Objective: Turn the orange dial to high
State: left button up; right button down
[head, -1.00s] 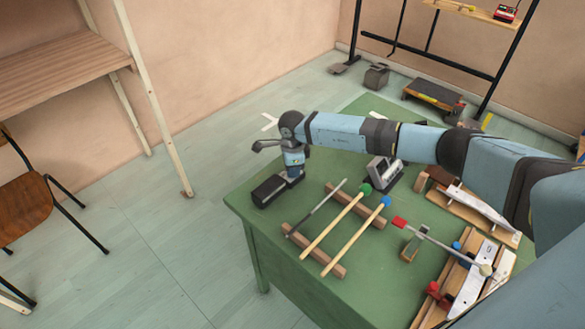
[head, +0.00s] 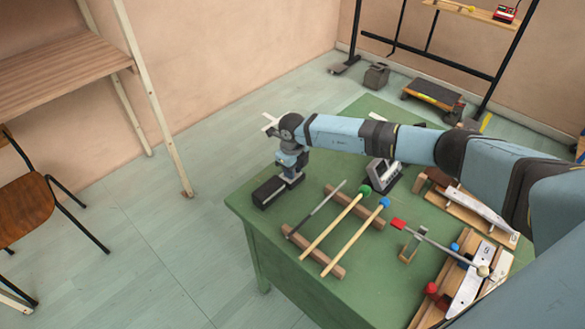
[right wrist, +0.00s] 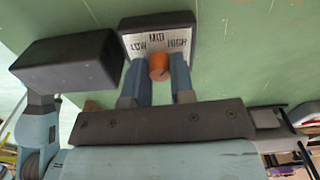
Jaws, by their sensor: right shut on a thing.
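The orange dial (right wrist: 159,68) stands out from a silver plate marked LOW, MID and HIGH on a dark box (right wrist: 157,22) in the right wrist view. My right gripper (right wrist: 158,76) has one finger on each side of the dial and is shut on it. The dial's pointer is too small to read surely. In the head view my right gripper (head: 290,172) is low over the table's far left corner; the dial itself is hidden there. My left gripper is not in view.
A black box (head: 268,193) lies by my gripper on the green table (head: 300,295). Mallets (head: 335,226) lie across wooden bars nearby. A white-faced device (head: 384,176) stands to the right. Wooden-based items (head: 466,285) crowd the table's right side.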

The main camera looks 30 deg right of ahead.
jog(key=shift+m, duration=0.6)
jog(key=c, duration=1)
grip_release()
jog(key=shift+r, duration=0.1)
notch_tip(320, 180, up, 14)
jog(key=shift+f, duration=0.15)
jog(key=shift+f, duration=0.1)
